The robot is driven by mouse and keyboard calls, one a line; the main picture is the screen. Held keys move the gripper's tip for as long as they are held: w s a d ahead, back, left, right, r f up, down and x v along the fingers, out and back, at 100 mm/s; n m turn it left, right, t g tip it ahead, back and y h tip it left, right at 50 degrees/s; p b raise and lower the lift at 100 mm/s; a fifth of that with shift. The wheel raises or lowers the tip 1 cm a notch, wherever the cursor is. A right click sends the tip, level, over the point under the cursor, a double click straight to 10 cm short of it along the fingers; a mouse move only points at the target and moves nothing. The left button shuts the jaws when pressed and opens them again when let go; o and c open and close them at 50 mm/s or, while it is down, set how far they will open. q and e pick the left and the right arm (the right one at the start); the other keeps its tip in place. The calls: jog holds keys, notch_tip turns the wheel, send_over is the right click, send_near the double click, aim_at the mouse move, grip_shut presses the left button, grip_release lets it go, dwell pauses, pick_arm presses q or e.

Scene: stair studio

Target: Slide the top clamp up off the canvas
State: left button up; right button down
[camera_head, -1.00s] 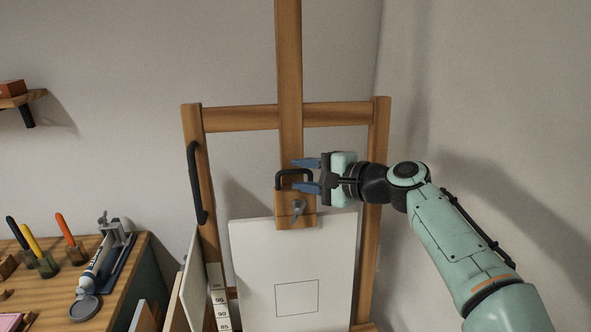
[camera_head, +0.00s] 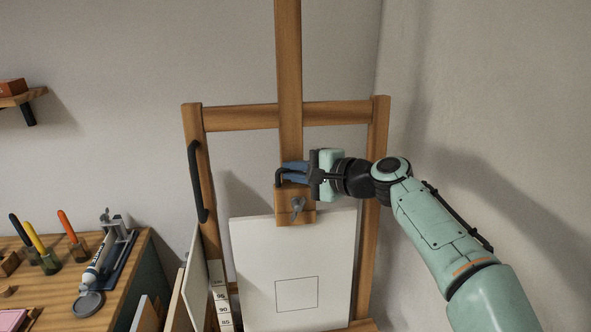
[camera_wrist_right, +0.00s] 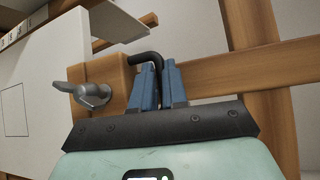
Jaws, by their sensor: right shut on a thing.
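The top clamp (camera_head: 296,213) is a wooden block on the easel's centre mast (camera_head: 290,70), with a grey wing knob and a black handle on top. My right gripper (camera_head: 287,172) comes in from the right and is shut on the clamp's black handle. In the right wrist view the blue fingers (camera_wrist_right: 160,88) close around the handle (camera_wrist_right: 146,58), beside the clamp block (camera_wrist_right: 108,78) and knob (camera_wrist_right: 90,94). My left gripper is not in view.
The easel's crossbar (camera_head: 240,118) runs behind the mast, above the gripper. A black handle (camera_head: 196,183) is on the left upright. A wooden bench (camera_head: 60,285) with pens and a tube wringer stands at left. Several panels lean beside the easel.

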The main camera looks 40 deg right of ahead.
aim_at(297, 185)
jog(key=r+p, duration=0.1)
jog(key=r, duration=0.2)
jog(key=w+r+p, duration=0.1)
jog(key=r+p, duration=0.1)
jog(key=r, duration=0.1)
jog(key=r+p, duration=0.1)
jog(key=r, duration=0.2)
jog(key=shift+w+d+r, duration=0.15)
jog(key=shift+d+r, duration=0.15)
jog(key=shift+r, duration=0.1)
jog(key=shift+w+r, duration=0.15)
jog(key=shift+r, duration=0.05)
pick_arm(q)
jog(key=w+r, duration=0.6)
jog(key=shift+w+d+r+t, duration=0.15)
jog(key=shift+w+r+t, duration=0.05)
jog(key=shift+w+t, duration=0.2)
pick_arm(e)
jog(key=shift+r, duration=0.15)
jog(key=c, duration=1.2)
grip_release()
jog(key=shift+o, duration=0.2)
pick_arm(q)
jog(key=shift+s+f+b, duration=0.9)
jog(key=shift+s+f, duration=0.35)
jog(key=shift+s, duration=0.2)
pick_arm(e)
jog(key=v, duration=1.3)
jog(key=shift+s, duration=0.25)
